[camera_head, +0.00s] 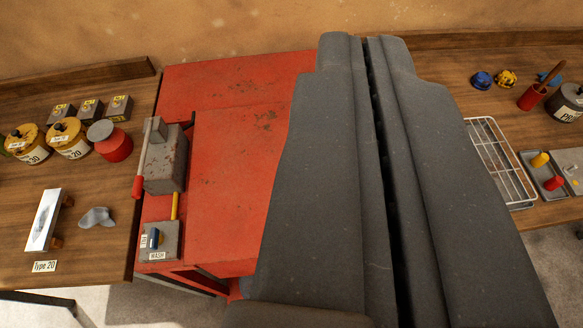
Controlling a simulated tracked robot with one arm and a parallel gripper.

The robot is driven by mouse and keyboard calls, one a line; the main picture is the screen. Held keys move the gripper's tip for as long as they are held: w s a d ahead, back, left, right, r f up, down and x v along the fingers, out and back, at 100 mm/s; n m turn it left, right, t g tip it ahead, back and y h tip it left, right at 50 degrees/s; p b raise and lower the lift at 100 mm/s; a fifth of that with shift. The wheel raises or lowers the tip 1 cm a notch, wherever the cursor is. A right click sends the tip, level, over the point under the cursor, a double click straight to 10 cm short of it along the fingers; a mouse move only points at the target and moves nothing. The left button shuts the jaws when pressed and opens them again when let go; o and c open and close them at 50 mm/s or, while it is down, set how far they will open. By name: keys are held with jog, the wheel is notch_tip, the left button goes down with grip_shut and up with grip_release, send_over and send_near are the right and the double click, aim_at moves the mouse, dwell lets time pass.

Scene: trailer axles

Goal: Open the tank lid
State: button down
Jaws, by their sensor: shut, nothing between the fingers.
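A worn red tank (238,170) stands between two wooden benches, with a flat red lid (240,150) over its top. The lid looks closed, and its right part is hidden behind my gripper. My gripper (361,45) reaches up the picture in front of the tank, its two long dark grey fingers shut with a thin dark line between them and nothing held. I cannot tell whether it touches the lid. On the tank's left side is a grey box (165,165) with a red-ended lever (137,187). Below it is a control box (158,240) labelled WASH with a blue switch.
The left bench (105,215) holds yellow pots (70,138), a red pot (112,142), small grey boxes and a flat metal tool (44,220). The right bench (440,80) holds a wire rack (497,160), a tray and a dark pot (567,102). A wall stands behind.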

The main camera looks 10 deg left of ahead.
jog(key=c, duration=1.7)
grip_release()
jog(key=shift+w, duration=0.1)
jog(key=shift+o, duration=1.1)
jog(key=shift+w+f+p, duration=0.25)
jog(key=shift+w+p, duration=0.05)
jog(key=shift+p, duration=0.05)
jog(key=w+a+f+m+g+p, duration=0.2)
jog(key=w+f+m+g+p, duration=0.55)
jog(key=f, duration=0.65)
jog(key=w+f+m+g+p, duration=0.1)
jog(key=f+p, duration=0.3)
jog(key=f, duration=0.6)
jog(key=a+f+m+g+p, duration=0.1)
jog(key=f+m+p, duration=0.3)
jog(key=f, duration=0.7)
jog(key=w+a+f+m+g+p, duration=0.1)
jog(key=f+m+g+p, duration=0.2)
jog(key=f, duration=0.7)
jog(key=shift+w+a+f+g+p, duration=0.25)
jog(key=shift+w+f+g+p, duration=0.05)
jog(key=shift+g+p, duration=0.1)
grip_shut()
